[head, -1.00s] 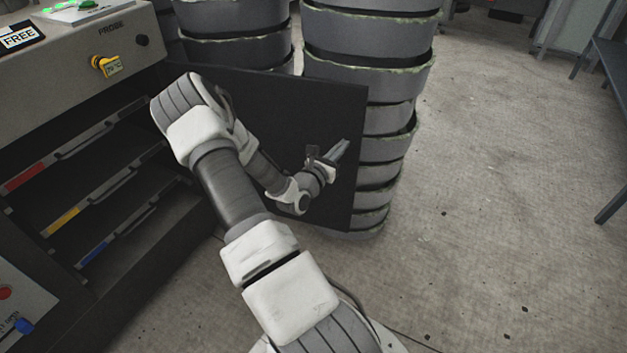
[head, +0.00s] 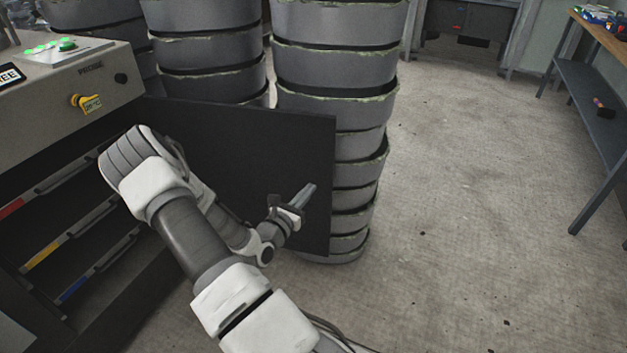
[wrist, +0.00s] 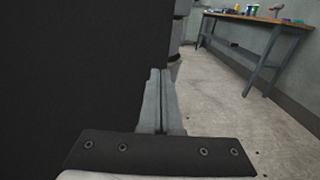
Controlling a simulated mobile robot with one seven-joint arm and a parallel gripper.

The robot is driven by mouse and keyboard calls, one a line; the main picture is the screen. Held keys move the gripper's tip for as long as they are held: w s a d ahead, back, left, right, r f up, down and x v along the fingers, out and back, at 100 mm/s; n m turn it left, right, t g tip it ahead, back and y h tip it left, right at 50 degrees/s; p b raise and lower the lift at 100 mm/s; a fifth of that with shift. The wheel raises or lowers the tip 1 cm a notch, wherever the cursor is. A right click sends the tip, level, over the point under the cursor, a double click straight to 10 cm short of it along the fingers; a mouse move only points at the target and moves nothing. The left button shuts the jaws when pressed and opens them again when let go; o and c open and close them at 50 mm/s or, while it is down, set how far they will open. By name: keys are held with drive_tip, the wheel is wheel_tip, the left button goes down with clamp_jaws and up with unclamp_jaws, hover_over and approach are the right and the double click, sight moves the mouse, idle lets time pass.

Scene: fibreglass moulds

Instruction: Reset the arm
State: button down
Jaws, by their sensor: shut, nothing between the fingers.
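My gripper (head: 304,196) is shut and empty in the head view, in front of a dark open door panel (head: 262,150) of the cabinet. Its fingers point up and to the right, close to the panel's right part. In the wrist view the two fingers (wrist: 158,90) lie together, with nothing between them. The dark panel fills the left of that view, beside the fingers; I cannot tell whether they touch. My arm is bent and reaches across the lower middle of the head view.
The cabinet (head: 100,88) at left has drawers with red, yellow and blue marks. Stacked grey moulds (head: 335,65) stand behind the panel. A workbench (head: 590,85) with small items is at far right, also in the wrist view (wrist: 255,20). The floor (head: 460,200) between is clear.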

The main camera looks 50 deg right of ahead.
drive_tip(key=s+a+p, duration=0.1)
drive_tip(key=s+a, duration=0.1)
drive_tip(key=a, duration=0.4)
drive_tip(key=shift+s, duration=0.2)
drive_tip(key=s+a+r+m+g+y, duration=0.2)
drive_tip(key=a+r+m+g+y, duration=0.15)
drive_tip(key=r+m, duration=0.3)
drive_tip(key=s+a+r+m+g+y, duration=0.2)
drive_tip(key=s+a+r+m+g, duration=0.1)
drive_tip(key=a+r+m+g, duration=0.25)
drive_tip(key=s+a+r+m+t+y, duration=0.15)
drive_tip(key=a+r+t+y, duration=0.3)
drive_tip(key=a, duration=0.45)
drive_tip(key=a+r+m+t+y, duration=0.3)
drive_tip(key=a+r+t+y, duration=0.15)
drive_tip(key=a, duration=0.35)
drive_tip(key=a+r+m+t+y, duration=0.35)
drive_tip(key=a+r, duration=0.25)
drive_tip(key=a, duration=0.3)
wheel_tip(320, 180, up, 19)
drive_tip(key=p, duration=1.9)
drive_tip(key=shift+a+n, duration=0.25)
drive_tip(key=shift+n, duration=0.15)
drive_tip(key=shift+s+a, duration=0.1)
drive_tip(key=shift+a, duration=0.05)
